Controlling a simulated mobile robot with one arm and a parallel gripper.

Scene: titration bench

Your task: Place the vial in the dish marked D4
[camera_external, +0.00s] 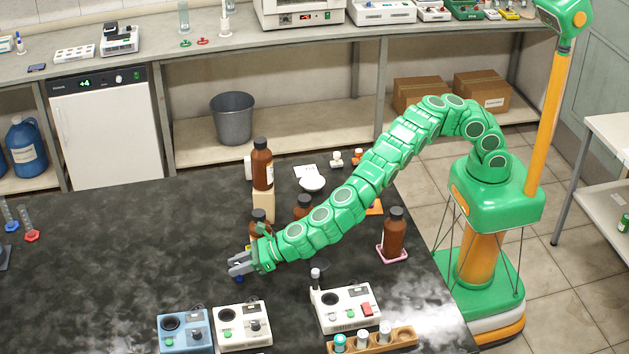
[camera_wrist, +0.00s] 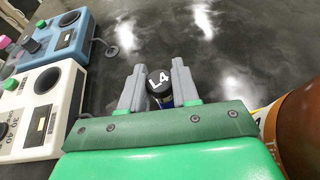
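A small vial with a black cap marked "L4" (camera_wrist: 159,82) and a blue body stands between the two fingers of my gripper (camera_wrist: 158,88) in the wrist view. The fingers flank it closely; whether they press on it I cannot tell. In the external view my gripper (camera_external: 240,264) is low over the black bench, with a small blue bit of the vial (camera_external: 239,279) just below the fingers. No dish marking D4 is readable.
Brown bottles stand close to my arm: one on a wooden block (camera_external: 262,165), one by my wrist (camera_external: 258,219), one on a pink mat (camera_external: 395,232). Blue (camera_external: 184,332) and white (camera_external: 243,327) instruments and a vial rack (camera_external: 398,338) line the front. The left bench is largely clear.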

